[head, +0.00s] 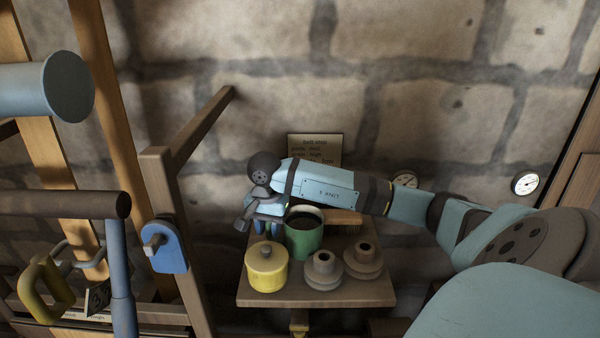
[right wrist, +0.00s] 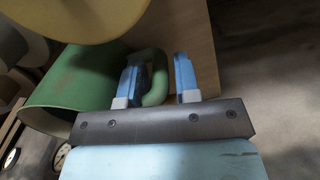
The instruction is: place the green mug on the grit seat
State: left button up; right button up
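The green mug (head: 304,240) stands on a small wooden shelf (head: 312,296), with a dark inside or content. My right gripper (head: 266,226) is at the mug's left side. In the right wrist view the mug (right wrist: 75,88) lies to the left, and its handle is between the two blue fingers of my gripper (right wrist: 160,78). The left finger seems to be inside the handle loop. A gap shows between handle and right finger, so the gripper is open. I cannot pick out the grit seat. My left gripper is not in view.
A yellow lidded pot (head: 266,270) stands close in front of the mug. Two grey-brown stepped pieces (head: 323,270) (head: 363,261) stand to the right. A sign (head: 315,146) is behind. A wooden frame (head: 170,220) with a blue padlock-like piece (head: 166,248) rises at left.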

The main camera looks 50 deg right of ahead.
grip_shut()
